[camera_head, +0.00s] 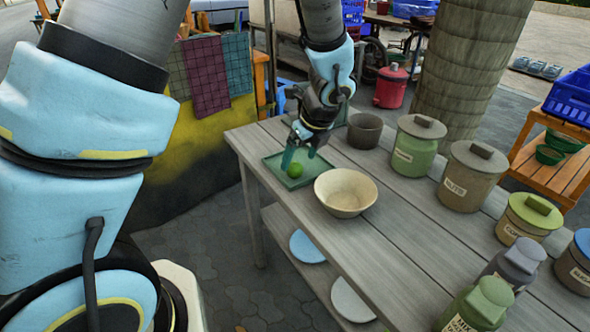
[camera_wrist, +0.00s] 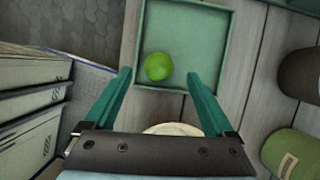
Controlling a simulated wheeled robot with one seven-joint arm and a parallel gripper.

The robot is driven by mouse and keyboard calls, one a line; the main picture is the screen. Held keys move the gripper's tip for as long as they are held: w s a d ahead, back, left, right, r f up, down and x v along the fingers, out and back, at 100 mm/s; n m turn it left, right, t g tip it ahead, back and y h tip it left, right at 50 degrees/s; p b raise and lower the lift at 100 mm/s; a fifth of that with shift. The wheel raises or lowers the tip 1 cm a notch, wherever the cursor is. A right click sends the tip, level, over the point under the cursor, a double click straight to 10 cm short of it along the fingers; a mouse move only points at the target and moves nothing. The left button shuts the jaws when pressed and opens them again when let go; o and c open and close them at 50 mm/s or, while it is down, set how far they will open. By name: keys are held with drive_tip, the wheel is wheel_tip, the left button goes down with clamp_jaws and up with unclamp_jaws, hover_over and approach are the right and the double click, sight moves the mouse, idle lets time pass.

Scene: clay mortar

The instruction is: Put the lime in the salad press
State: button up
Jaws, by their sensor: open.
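The green lime (camera_head: 295,170) lies on a square green tray (camera_head: 272,161) at the table's left end. My gripper (camera_head: 299,155) points down over the tray with its teal fingers apart. In the wrist view the lime (camera_wrist: 158,66) appears between the fingertips of my open gripper (camera_wrist: 159,75), nearer the left one. I cannot tell the remaining height or whether a finger touches it. A wide beige bowl (camera_head: 345,190) stands right of the tray and looks empty; I take it for the salad press, though its label is not visible. Its rim (camera_wrist: 172,128) is partly hidden behind my gripper in the wrist view.
A dark brown pot (camera_head: 364,131) stands behind the bowl. Lidded canisters, including a green one (camera_head: 414,148) and a brown one (camera_head: 468,175), line the table's far side. Plates lie on the lower shelf.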

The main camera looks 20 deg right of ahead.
sight(296, 164)
drive_tip(key=shift+x, duration=1.9)
clamp_jaws()
